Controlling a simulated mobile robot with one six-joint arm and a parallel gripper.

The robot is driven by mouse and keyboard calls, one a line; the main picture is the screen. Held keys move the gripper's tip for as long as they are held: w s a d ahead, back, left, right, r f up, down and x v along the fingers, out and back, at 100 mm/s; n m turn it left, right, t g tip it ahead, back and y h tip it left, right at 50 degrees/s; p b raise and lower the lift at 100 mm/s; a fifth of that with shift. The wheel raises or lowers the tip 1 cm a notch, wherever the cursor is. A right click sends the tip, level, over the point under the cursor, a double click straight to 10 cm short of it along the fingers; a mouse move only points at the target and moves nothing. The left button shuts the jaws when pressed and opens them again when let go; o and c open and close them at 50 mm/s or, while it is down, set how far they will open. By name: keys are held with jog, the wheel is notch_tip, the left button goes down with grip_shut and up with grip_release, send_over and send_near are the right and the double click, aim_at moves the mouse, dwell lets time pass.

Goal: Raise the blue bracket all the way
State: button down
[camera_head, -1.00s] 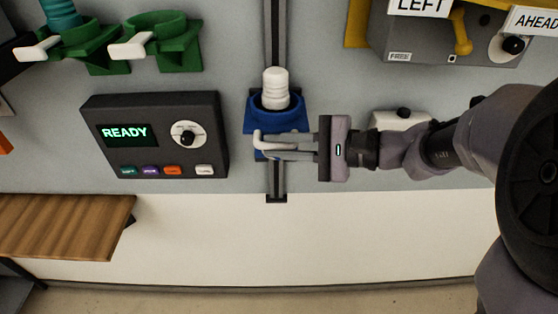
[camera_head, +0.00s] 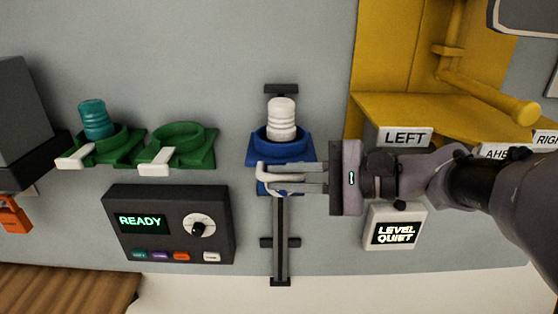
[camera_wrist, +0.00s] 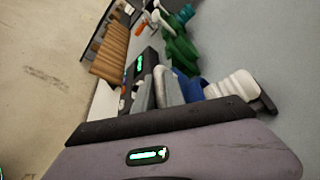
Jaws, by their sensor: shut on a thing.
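The blue bracket (camera_head: 283,152) sits on a dark vertical rail (camera_head: 280,225), close below the rail's upper end piece (camera_head: 281,89). A white ribbed piece (camera_head: 282,118) stands upright in it. My gripper (camera_head: 266,178) reaches in from the right and is shut on the front lower part of the bracket; the fingers hide the exact contact. A small gap of rail seems to show above the bracket, partly hidden by the white piece. In the wrist view the bracket (camera_wrist: 188,88) shows beyond the fingers, with the white piece (camera_wrist: 232,84) beside it.
Two green brackets (camera_head: 182,147) are left of the rail, one holding a teal piece (camera_head: 95,119). A dark box (camera_head: 170,222) reading READY is below them. A yellow shelf (camera_head: 450,110) with a LEFT label and a LEVEL QUIET box (camera_head: 396,228) are at the right.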

jog(key=shift+r, duration=0.35)
jog(key=c, duration=1.6)
grip_release()
jog(key=shift+w, duration=0.1)
jog(key=shift+o, duration=1)
jog(key=shift+w+d+f, duration=0.1)
jog(key=shift+w+f, duration=0.05)
